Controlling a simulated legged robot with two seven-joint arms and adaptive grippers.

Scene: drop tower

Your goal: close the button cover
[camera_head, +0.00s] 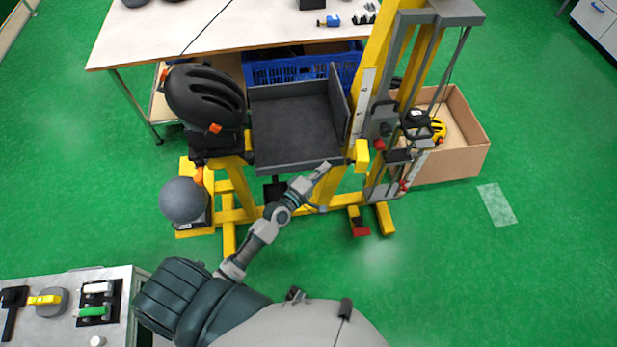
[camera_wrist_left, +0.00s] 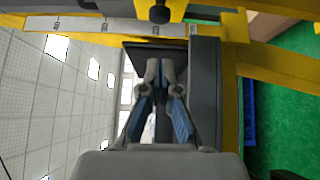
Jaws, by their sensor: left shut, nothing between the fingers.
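My left gripper (camera_head: 322,168) reaches up from the lower left to the front edge of the grey tray (camera_head: 292,168) on the yellow drop tower (camera_head: 377,45). Its fingers are together and empty; they also show shut in the left wrist view (camera_wrist_left: 166,68), in front of a dark grey panel (camera_wrist_left: 204,90). A small yellow box (camera_head: 361,156) is on the tower just right of the fingertips, apart from them in the picture. I cannot tell whether this box is the button cover, or whether a cover stands open. My right gripper is not in view.
A black helmet (camera_head: 205,97) rests on a stand left of the tray. A grey ball (camera_head: 183,200) is below it. A cardboard box (camera_head: 462,150) stands right of the tower, a worktable (camera_head: 150,35) behind.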

